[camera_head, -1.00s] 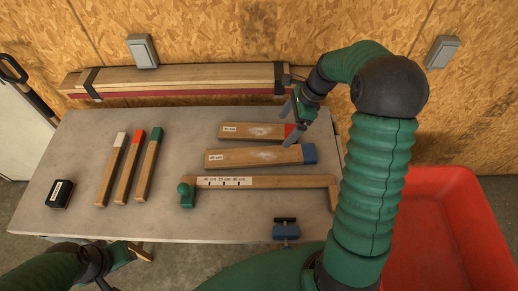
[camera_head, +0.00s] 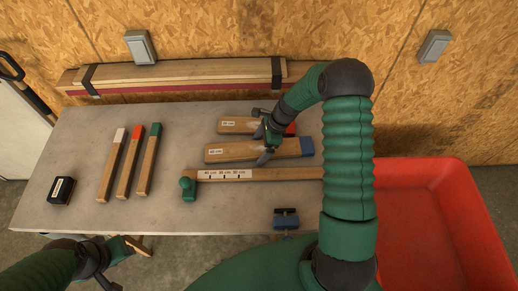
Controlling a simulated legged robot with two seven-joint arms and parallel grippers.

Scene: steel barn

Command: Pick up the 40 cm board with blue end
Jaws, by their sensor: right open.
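The board with the blue end (camera_head: 235,153) lies flat on the table, its blue end (camera_head: 307,147) to the right and a small white label near its left end. My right gripper (camera_head: 264,153) is open at this board, right of its middle, and hides part of it. I cannot tell whether the fingers touch it. Just behind lies a board with a red end (camera_head: 235,126), partly hidden by my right gripper. My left gripper (camera_head: 140,249) is low at the table's front left edge; its jaws are unclear.
A wooden measuring bar (camera_head: 265,174) with a green knob lies in front of the boards. Three sticks with white, red and green ends (camera_head: 129,165) lie left. A black box (camera_head: 61,191) is far left. A blue clamp (camera_head: 286,218) is at the front edge. A red bin (camera_head: 430,176) stands right.

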